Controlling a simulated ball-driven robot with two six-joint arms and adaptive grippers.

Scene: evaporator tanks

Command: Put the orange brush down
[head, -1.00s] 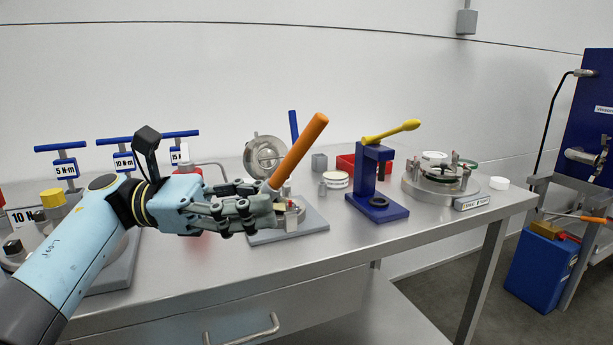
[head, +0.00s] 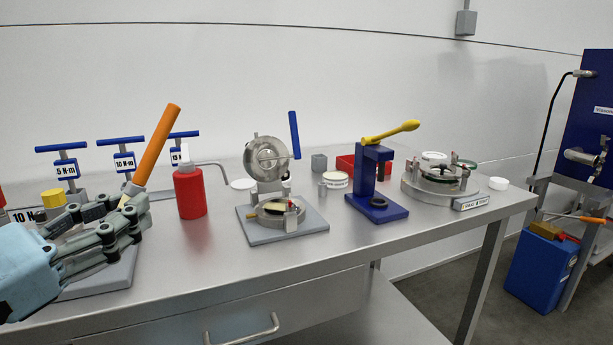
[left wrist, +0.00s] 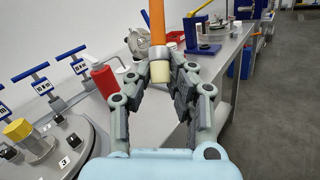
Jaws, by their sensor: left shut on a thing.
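The orange brush (head: 156,146) is in my left gripper (head: 128,203), its orange handle tilted up and to the right in the head view. In the left wrist view the brush (left wrist: 157,25) stands between the fingers of my left gripper (left wrist: 160,78), with its pale lower end (left wrist: 160,71) showing between them. The left gripper is shut on the brush, at the left part of the bench. Whether the brush touches anything below is hidden by the fingers. My right gripper does not show in either view.
The steel bench (head: 300,255) has free room at its front middle. A red bottle (head: 190,193) stands right of the brush. An open clamp device (head: 282,222), a blue press (head: 377,205) and a round fixture (head: 435,190) stand further right. T-handled tools (head: 66,168) stand at left.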

